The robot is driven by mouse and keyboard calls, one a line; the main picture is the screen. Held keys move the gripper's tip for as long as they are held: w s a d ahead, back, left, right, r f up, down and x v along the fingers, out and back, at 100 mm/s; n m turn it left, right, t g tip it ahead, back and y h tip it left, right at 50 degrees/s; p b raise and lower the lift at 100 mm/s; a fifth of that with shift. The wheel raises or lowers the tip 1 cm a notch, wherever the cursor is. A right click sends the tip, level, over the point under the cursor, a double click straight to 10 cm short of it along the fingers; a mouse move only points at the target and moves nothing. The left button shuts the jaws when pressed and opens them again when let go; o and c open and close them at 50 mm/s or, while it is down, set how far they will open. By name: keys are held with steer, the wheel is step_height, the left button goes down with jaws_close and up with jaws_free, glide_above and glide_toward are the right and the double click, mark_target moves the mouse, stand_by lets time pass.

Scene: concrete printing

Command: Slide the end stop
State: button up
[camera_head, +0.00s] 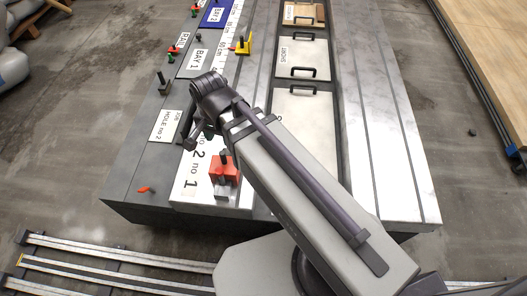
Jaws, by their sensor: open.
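A red block (224,170) with a dark knob and a grey foot sits at the near end of the ruled white strip (190,190). A yellow bracket (243,46) with a dark upright handle stands farther along the strip. I cannot tell for certain which of the two is the end stop. My gripper (197,138) hangs from the wrist above the strip, to the upper left of the red block and nearer than the yellow bracket. It is open, with nothing seen between its jaws. My arm covers part of the table beside the red block.
Framed panels with black handles (303,43) lie right of the strip. A blue bay (216,14), a dark post (163,83) and small red and green handles (172,52) are on the left. A wooden bench (490,50) stands far right; floor rails (100,262) run in front.

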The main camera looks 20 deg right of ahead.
mark_target(223, 152)
steer(key=shift+a+f+m, duration=0.1)
steer(key=shift+f+m, duration=0.05)
steer(key=shift+m, duration=0.95)
step_height(223, 152, down, 11)
steer(key=b, duration=1.1)
steer(key=shift+c, duration=0.2)
jaws_close()
